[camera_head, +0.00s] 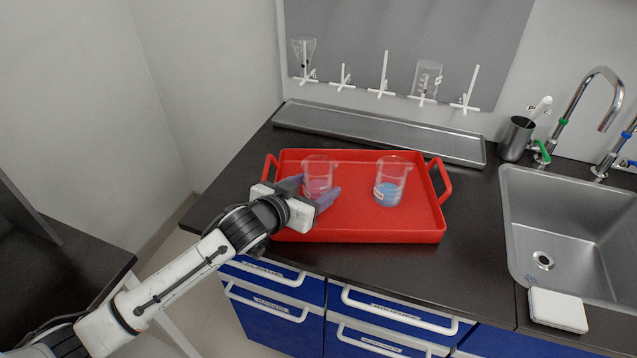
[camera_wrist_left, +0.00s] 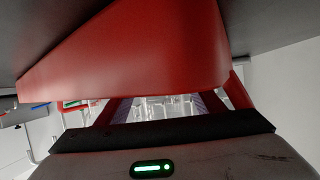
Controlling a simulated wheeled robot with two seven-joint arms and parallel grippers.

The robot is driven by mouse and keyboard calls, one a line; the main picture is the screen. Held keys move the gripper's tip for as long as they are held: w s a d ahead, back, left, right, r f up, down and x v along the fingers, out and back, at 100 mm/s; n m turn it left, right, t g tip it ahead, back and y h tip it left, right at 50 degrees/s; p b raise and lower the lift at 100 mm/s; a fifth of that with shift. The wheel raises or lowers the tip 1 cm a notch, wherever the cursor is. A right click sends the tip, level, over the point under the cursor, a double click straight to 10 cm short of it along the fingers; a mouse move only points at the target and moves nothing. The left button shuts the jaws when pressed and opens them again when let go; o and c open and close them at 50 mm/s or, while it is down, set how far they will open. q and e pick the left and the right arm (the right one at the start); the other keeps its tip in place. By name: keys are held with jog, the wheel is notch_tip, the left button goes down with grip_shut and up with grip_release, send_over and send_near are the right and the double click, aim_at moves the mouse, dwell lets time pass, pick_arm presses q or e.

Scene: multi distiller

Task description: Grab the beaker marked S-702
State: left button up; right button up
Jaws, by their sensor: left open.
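Two clear glass beakers stand on a red tray (camera_head: 345,225) in the head view. The left beaker (camera_head: 319,167) holds pinkish liquid; the right beaker (camera_head: 391,172) holds blue liquid and has a white label. I cannot read S-702 on either one. My left gripper (camera_head: 315,188) is open, with its fingers on either side of the left beaker's lower part, partly hiding it. I cannot tell whether they touch the glass. In the left wrist view, glassware (camera_wrist_left: 170,107) shows between the fingers, beyond the red tray wall (camera_wrist_left: 150,60). My right gripper is out of view.
A metal trough (camera_head: 380,130) lies behind the tray, below a wall drying rack holding a flask (camera_head: 303,52) and another beaker (camera_head: 428,76). A sink (camera_head: 570,220), faucets and a dark cup (camera_head: 516,138) are at the right. The counter between tray and sink is clear.

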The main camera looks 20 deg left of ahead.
pick_arm(q)
jog(key=shift+w, duration=0.2)
jog(key=c, duration=0.9)
jog(key=shift+r, duration=0.15)
